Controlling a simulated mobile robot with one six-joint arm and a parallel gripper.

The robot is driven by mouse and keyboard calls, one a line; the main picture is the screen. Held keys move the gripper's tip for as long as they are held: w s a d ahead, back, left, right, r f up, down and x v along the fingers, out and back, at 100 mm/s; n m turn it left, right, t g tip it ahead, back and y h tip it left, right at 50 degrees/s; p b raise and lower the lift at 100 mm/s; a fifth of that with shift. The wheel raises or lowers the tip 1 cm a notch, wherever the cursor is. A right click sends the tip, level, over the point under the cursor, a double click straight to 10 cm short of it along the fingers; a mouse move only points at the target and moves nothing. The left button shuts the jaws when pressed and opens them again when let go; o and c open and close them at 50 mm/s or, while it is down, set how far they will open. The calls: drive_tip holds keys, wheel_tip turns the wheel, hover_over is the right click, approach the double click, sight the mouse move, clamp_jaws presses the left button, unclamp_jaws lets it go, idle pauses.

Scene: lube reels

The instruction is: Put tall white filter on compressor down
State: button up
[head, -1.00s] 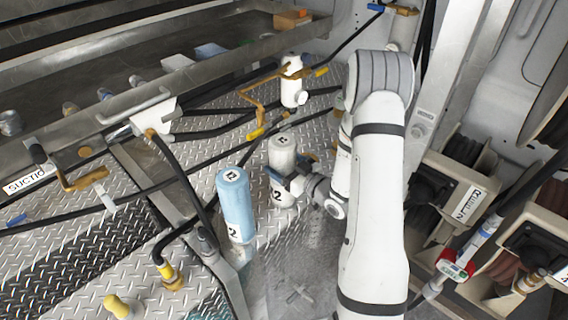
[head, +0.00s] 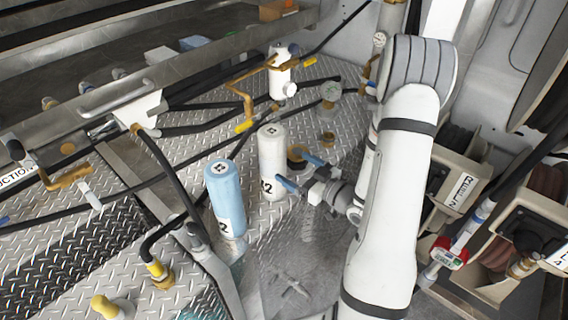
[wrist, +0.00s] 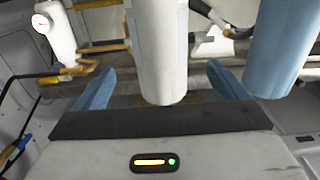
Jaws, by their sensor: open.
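The tall white filter (head: 271,160) stands upright on the diamond plate, marked with a dark "2". My gripper (head: 302,172) is to its right, its blue fingers spread open and empty, with a small gap to the filter. In the wrist view the white filter (wrist: 158,55) shows ahead, between the two open fingers (wrist: 163,88) in the picture. A light blue filter (head: 226,200) stands to the left of the white one in the head view; in the wrist view it is at the right (wrist: 284,45).
A white canister with a gauge (head: 279,72) and brass pipes (head: 238,95) are behind. An amber ring-shaped part (head: 297,154) is just right of the white filter. Black hoses (head: 178,180) cross the plate at left. Hose reels (head: 450,190) are at right.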

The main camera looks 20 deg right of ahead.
drive_tip(key=s+d+r+m+g+h, duration=0.25)
drive_tip(key=d+r+g+h, duration=0.25)
drive_tip(key=r+h, duration=0.45)
drive_tip(key=s+a+r+m+g, duration=0.2)
drive_tip(key=s+a+g, duration=0.1)
drive_tip(key=s, duration=0.6)
drive_tip(key=s+a+r+m+g, duration=0.1)
drive_tip(key=s+a+m+g, duration=0.1)
drive_tip(key=s+a, duration=0.4)
drive_tip(key=s+g, duration=0.1)
drive_tip(key=s, duration=0.2)
drive_tip(key=shift+a+r+g, duration=0.3)
drive_tip(key=shift+r, duration=0.05)
drive_tip(key=shift+s+h, duration=0.15)
drive_tip(key=shift+h, duration=0.1)
